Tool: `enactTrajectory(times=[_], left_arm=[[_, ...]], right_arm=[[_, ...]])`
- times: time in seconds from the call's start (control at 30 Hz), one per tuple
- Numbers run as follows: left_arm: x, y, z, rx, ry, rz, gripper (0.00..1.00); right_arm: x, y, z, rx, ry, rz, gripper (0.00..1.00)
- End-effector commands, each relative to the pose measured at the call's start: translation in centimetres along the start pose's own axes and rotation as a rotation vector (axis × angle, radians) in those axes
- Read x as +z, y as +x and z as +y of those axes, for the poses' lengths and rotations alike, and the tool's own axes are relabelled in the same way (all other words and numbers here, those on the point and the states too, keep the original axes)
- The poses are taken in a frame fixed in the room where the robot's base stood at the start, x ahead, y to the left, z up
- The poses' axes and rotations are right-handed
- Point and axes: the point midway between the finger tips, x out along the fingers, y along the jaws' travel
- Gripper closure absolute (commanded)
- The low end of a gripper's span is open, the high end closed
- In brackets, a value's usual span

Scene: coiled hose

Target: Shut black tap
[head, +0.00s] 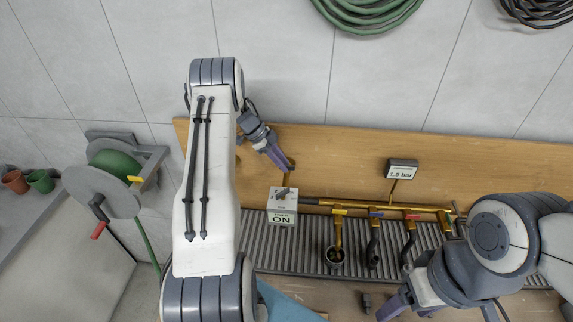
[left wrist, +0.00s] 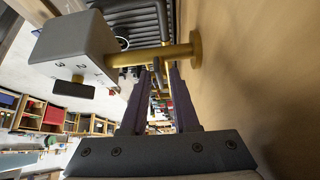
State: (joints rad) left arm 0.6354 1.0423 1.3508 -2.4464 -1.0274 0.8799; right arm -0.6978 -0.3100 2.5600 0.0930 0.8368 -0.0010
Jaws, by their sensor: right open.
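A brass pipe with several taps (head: 375,206) runs along the wooden board. Yellow (head: 339,212), blue (head: 376,214) and red (head: 412,217) pieces mark three of them. A dark, thin piece (head: 455,208) shows at the right end, partly behind my right arm; I cannot tell if it is the black tap. My left gripper (head: 288,164) is by the board above the grey box (head: 283,205). In the left wrist view its fingers (left wrist: 163,75) are apart, close to the brass stub (left wrist: 180,54) joining the box and board. My right gripper (head: 408,302) is open and low, front right.
A gauge display reading 1.5 bar (head: 402,170) stands above the pipe. A ribbed grey grate (head: 305,250) lies beneath the outlets. A hose reel (head: 105,190) is at left, and a green coiled hose (head: 366,14) hangs on the wall.

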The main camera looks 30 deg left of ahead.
Motion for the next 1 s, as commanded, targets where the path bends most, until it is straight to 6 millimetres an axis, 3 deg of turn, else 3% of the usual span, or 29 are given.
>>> enactTrajectory(times=[0.27, 1.0], left_arm=[[-0.3, -0.4, 0.0, 0.000, -0.001, 0.001, 0.71], [-4.0, -5.7, 0.0, 0.001, -0.002, 0.001, 0.71]], right_arm=[[0.0, 0.0, 0.0, 0.000, 0.000, 0.000, 0.29], [0.0, 0.0, 0.0, 0.000, 0.000, 0.000, 0.29]])
